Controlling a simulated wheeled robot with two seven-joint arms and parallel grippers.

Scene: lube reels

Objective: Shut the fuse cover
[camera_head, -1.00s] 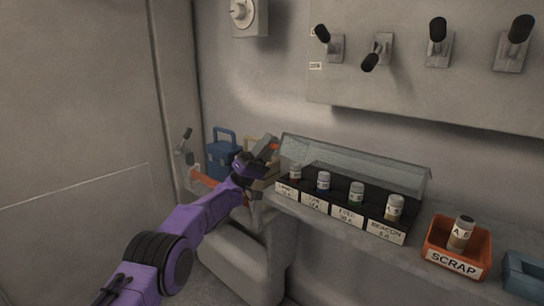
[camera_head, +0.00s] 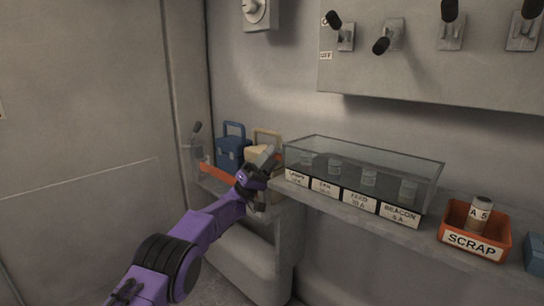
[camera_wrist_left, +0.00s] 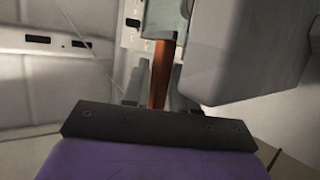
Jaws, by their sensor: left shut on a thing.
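The clear fuse cover (camera_head: 372,157) lies down over the fuse rack on the shelf. Its top looks level, and several fuses show dimly through it above their white labels. My right gripper is not in view.
An orange SCRAP bin (camera_head: 474,246) holding a fuse (camera_head: 479,213) stands right of the cover. A blue box (camera_head: 231,151) and a tan box (camera_head: 266,141) stand left, behind my gripper. Levers hang on the wall panel (camera_head: 430,65) above. An orange strip (camera_head: 217,174) runs left of my gripper.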

